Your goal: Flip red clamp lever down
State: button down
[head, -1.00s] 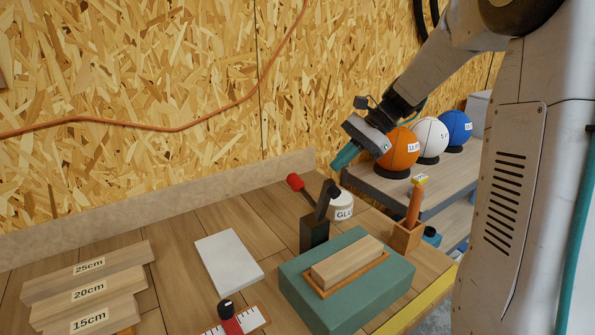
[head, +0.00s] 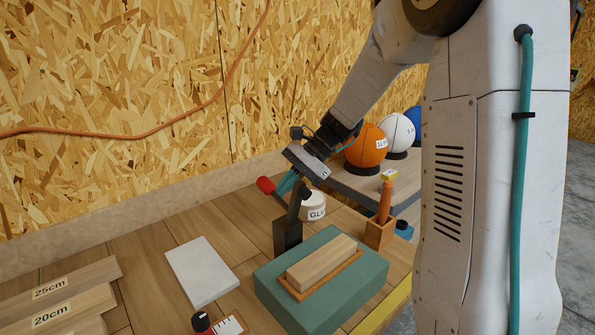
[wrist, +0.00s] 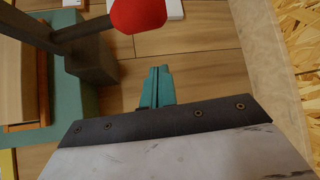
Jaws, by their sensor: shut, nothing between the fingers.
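The clamp's red lever knob (head: 265,185) sits at the upper left end of a dark lever arm, raised above the bench in the head view. The black clamp post (head: 287,236) stands behind the green block. In the wrist view the red knob (wrist: 138,14) is at the top, with the dark arm (wrist: 80,32) running left from it. My gripper (head: 284,184) has teal fingers and is shut and empty, close to the right of the knob in the head view. In the wrist view my fingers (wrist: 157,82) point toward the knob, with a gap between. Contact with the lever is not visible.
A green block (head: 330,285) carries a wooden piece on a tray just in front of the clamp. A white glue tub (head: 314,205) and a wooden holder (head: 380,232) stand to the right. A white slab (head: 202,272) lies left.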

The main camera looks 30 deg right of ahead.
jog(key=a+r, duration=0.1)
jog(key=s+a+r, duration=0.1)
jog(key=shift+s+a+r, duration=0.15)
jog(key=shift+a+r, duration=0.05)
jog(key=shift+r, duration=0.2)
jog(key=shift+d, duration=0.1)
jog(key=shift+s+r, duration=0.1)
jog(key=shift+r, duration=0.15)
